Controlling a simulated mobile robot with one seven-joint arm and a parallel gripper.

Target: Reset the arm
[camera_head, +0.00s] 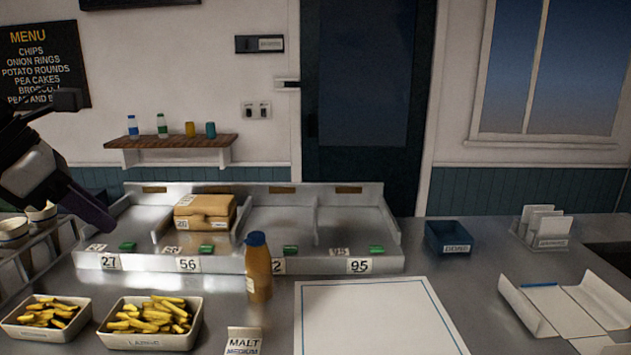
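My gripper (92,207) shows at the far left, hanging from a black and grey arm. It points down and to the right, in front of the left end of the metal sorting rack (240,262). One dark finger shows clearly. The picture does not show whether it is open or shut, and I see nothing held in it.
A brown box (205,211) sits in the rack. A sauce bottle (258,268) stands upright before it. Two chip trays (150,341) (45,336), a MALT card (243,341), a white mat (375,318), a blue tray (448,238) and an open white box (567,308) occupy the counter.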

